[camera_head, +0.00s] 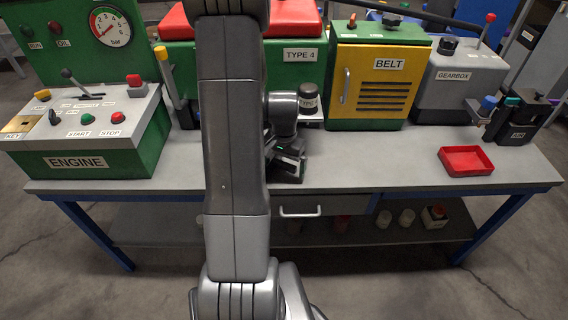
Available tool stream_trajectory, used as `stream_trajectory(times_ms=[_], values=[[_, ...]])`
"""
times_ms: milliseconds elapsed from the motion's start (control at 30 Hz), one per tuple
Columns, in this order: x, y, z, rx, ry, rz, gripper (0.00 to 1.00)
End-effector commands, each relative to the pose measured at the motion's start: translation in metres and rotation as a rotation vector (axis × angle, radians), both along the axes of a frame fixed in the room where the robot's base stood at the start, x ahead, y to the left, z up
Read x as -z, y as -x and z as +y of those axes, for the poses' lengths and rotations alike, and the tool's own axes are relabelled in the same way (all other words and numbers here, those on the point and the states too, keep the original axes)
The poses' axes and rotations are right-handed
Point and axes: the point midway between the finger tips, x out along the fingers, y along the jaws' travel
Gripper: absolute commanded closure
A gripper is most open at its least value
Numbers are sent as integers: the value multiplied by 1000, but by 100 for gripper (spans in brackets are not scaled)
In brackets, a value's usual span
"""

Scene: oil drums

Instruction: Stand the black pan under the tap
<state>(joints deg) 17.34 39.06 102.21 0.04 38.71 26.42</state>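My gripper (288,165) is low over the bench top in front of the green machine, partly hidden by my own arm. Its fingers are dark and small here, and I cannot tell whether they are open or shut, or hold anything. I cannot make out a black pan; a red shallow tray stands at the right of the bench. No tap is clearly visible; the part of the bench behind my arm is hidden.
The grey bench (390,172) carries a green engine panel (90,140) at left, a green-and-yellow belt cabinet (375,80), a grey gearbox (455,85) and the red tray (466,160). A drawer (325,205) is closed. Several jars stand on the lower shelf.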

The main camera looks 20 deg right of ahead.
Motion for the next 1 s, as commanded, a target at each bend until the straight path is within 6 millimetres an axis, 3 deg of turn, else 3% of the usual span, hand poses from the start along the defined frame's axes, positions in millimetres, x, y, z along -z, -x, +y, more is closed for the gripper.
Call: stream_trajectory(times_ms=[233, 367, 800, 1000], values=[[-2, 0, 0, 0, 0, 0, 3], [-14, 0, 0, 0, 1, -2, 3], [-107, -1, 0, 0, 1, -4, 3], [-132, 0, 0, 0, 1, -2, 3]])
